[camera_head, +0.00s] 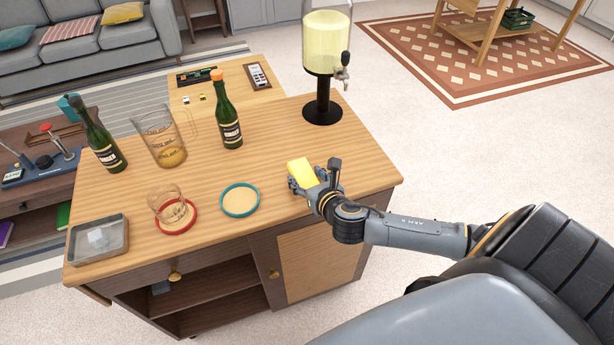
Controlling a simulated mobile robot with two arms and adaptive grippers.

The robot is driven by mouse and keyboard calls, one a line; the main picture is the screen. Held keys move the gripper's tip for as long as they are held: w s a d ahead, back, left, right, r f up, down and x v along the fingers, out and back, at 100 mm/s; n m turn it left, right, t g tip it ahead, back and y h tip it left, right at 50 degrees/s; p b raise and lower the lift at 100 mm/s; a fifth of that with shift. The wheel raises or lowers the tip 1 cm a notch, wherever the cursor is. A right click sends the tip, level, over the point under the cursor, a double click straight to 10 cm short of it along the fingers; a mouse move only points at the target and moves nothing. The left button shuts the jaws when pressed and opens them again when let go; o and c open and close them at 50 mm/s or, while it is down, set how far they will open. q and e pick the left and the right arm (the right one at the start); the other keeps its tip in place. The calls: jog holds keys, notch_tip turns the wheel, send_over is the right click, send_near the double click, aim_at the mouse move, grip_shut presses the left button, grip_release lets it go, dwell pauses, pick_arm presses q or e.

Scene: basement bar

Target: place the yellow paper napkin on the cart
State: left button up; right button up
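The yellow paper napkin (301,173) is a small bright yellow piece at the right part of a wooden cabinet top (283,150). My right gripper (312,180) is at the napkin, with a finger on either side of it. I cannot tell whether the fingers press on it, or whether it rests on the wood or is slightly raised. My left gripper is not in view. A wooden stand with a lower shelf (492,38) is on the patterned rug at the top right, cut off by the frame edge. I cannot tell whether the stand or the cabinet is the cart.
The cabinet top holds a drink dispenser (325,55), green bottles (228,112), a glass pitcher (166,140), a teal-rimmed coaster (240,200), a glass on a red-rimmed coaster (177,228) and a grey tray (78,246). A green crate (517,18) sits on the stand. Pale floor between is clear.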

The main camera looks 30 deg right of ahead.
jog(key=shift+o, duration=0.3)
jog(key=shift+r, duration=0.1)
jog(key=shift+r, duration=0.15)
jog(key=v, duration=1.2)
